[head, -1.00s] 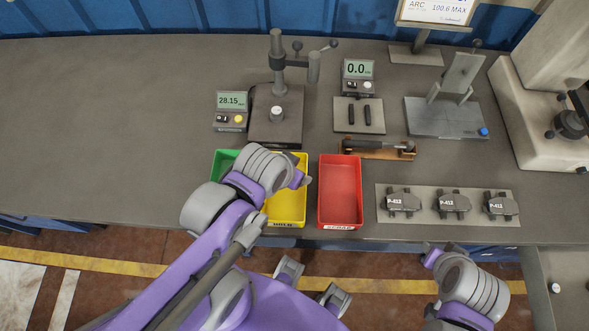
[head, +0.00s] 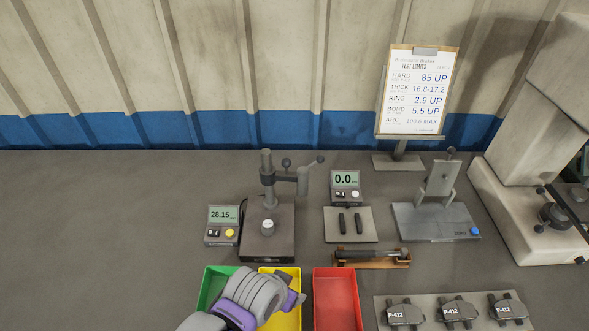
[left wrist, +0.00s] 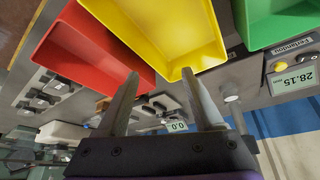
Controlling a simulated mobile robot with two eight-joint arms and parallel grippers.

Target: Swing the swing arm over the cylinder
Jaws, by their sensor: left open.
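The swing arm (head: 285,177) reaches right from the upper part of a grey post stand, with a dark knob and a lever on it. A vertical barrel (head: 303,181) hangs at its right end, off to the side of the base. The small silver cylinder (head: 267,227) stands upright on the dark base (head: 266,246), in front of the post; the arm is not above it. My left gripper (head: 298,300) is over the bins at the bottom of the head view. In the left wrist view its two fingers (left wrist: 160,98) are apart with nothing between them. My right gripper is out of frame.
Green (head: 210,292), yellow (head: 287,316) and red (head: 335,299) bins line the front. A gauge reading 28.15 (head: 222,226) stands left of the stand; a scale reading 0.0 (head: 347,205) stands right. A wooden holder (head: 372,264) lies behind the red bin. The bench's left side is clear.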

